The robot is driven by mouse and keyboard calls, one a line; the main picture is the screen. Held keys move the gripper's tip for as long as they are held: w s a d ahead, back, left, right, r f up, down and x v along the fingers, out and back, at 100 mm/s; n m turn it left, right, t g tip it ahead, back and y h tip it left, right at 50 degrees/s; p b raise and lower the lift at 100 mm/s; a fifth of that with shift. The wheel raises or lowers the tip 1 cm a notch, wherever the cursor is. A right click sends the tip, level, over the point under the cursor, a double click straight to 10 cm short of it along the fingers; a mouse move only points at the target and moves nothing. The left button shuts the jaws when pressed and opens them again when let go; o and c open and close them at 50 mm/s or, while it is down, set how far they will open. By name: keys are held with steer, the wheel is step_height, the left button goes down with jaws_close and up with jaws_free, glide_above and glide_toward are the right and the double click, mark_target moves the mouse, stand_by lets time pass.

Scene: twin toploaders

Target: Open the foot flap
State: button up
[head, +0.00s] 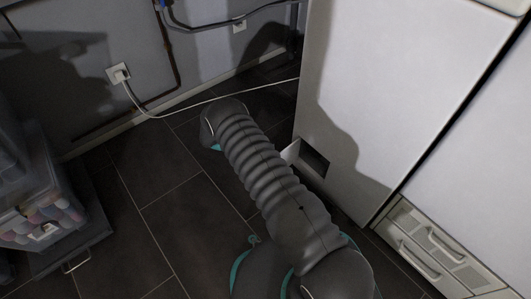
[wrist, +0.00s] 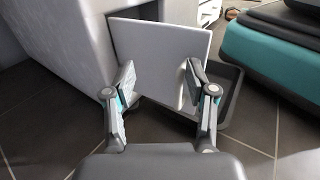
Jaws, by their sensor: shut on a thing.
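The foot flap (wrist: 160,48) is a flat white panel at the lower part of the white machine (wrist: 65,50). In the wrist view it stands out at an angle from the machine's side. My gripper (wrist: 159,82) has one finger on each side of the flap and is shut on it. In the head view a small part of the flap (head: 291,152) shows beside a dark square opening (head: 311,159) low in the machine (head: 365,85). There my arm hides my gripper and most of the flap.
A grey tray-like part (wrist: 228,100) lies on the floor behind the right finger. A second machine (head: 485,160) stands at the right above a vented panel with handles (head: 432,248). A cable (head: 205,103) runs from a wall socket.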

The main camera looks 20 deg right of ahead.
step_height(320, 180, up, 9)
stand_by(0.3)
stand_by(0.5)
steer(key=s+d+r+m+t+y+p, duration=0.1)
steer(key=s+r+m+y+p, duration=0.15)
steer(key=r, duration=0.65)
steer(key=s+d+r+m+t+y+p, duration=0.15)
steer(key=s+r+y, duration=0.25)
steer(key=r, duration=0.4)
steer(key=s+r+m+t+y+p, duration=0.1)
steer(key=s+r+t+y, duration=0.15)
steer(key=r, duration=0.65)
steer(key=s+a+r+m+t+y+p, duration=0.3)
steer(key=s+r+t, duration=0.6)
steer(key=s+r, duration=0.6)
steer(key=shift+s+a+m+t+y+p, duration=0.15)
steer(key=shift+s+m+t+y+p, duration=0.25)
steer(key=shift+s+m+y+p, duration=1.2)
steer(key=shift+s+m, duration=0.2)
steer(key=shift+m, duration=0.1)
